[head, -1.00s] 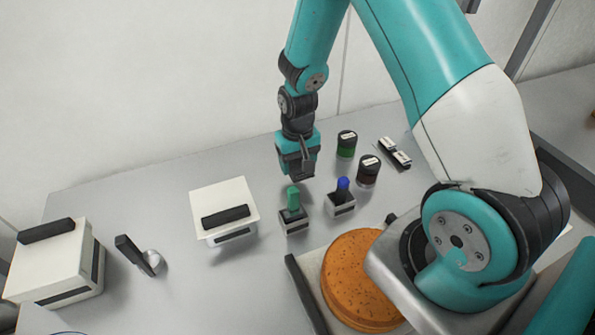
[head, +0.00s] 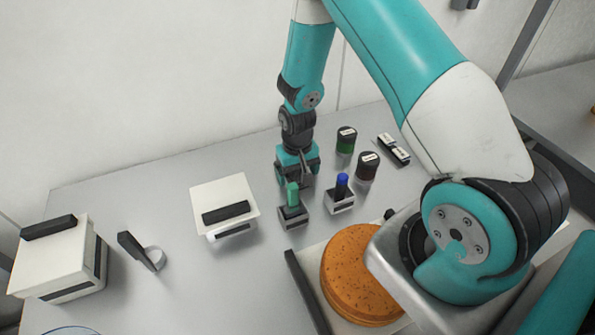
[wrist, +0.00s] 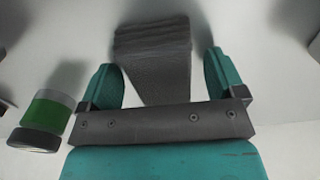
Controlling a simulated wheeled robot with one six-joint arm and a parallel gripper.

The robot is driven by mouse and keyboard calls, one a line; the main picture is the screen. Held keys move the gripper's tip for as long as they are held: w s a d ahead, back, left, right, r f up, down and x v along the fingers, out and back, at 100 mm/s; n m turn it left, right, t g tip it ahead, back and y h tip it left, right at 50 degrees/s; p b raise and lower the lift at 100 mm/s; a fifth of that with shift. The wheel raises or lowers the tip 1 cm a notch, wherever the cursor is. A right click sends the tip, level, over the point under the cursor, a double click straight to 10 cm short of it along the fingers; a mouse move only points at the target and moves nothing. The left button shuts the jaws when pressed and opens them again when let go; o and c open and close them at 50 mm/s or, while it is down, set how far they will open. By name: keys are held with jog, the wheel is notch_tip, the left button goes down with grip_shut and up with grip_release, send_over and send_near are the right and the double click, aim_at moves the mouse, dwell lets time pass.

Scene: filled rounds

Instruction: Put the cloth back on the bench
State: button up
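My gripper (head: 298,178) is low over the back middle of the bench (head: 150,185), behind the green-handled block. In the wrist view its two teal fingers (wrist: 164,82) stand wide apart. A dark grey, layered piece, which looks like the folded cloth (wrist: 154,45), shows between and beyond them. Gaps show beside both fingers, so it is not pinched. In the head view the cloth is hidden or cannot be told from the dark gripper parts. I cannot tell whether it rests on the bench.
A green-handled block (head: 293,210) stands right in front of my gripper, a blue-handled block (head: 341,195) to its right. Jars with green (head: 346,141) and dark red (head: 367,167) contents stand behind. A white box (head: 224,195) is left, a round orange-brown cake (head: 352,275) in front.

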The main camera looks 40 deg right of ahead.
aim_at(297, 172)
notch_tip(297, 172, up, 12)
jog(key=b, duration=0.3)
jog(key=s+a+r+n+y, duration=0.3)
jog(key=s+a+r+n, duration=0.2)
jog(key=s+a+r, duration=0.65)
jog(key=s+a+r+n+y, duration=0.1)
jog(key=s+a+r+n, duration=0.3)
jog(key=s, duration=0.6)
notch_tip(297, 172, up, 2)
jog(key=shift+a+r, duration=0.1)
jog(key=shift+a, duration=0.7)
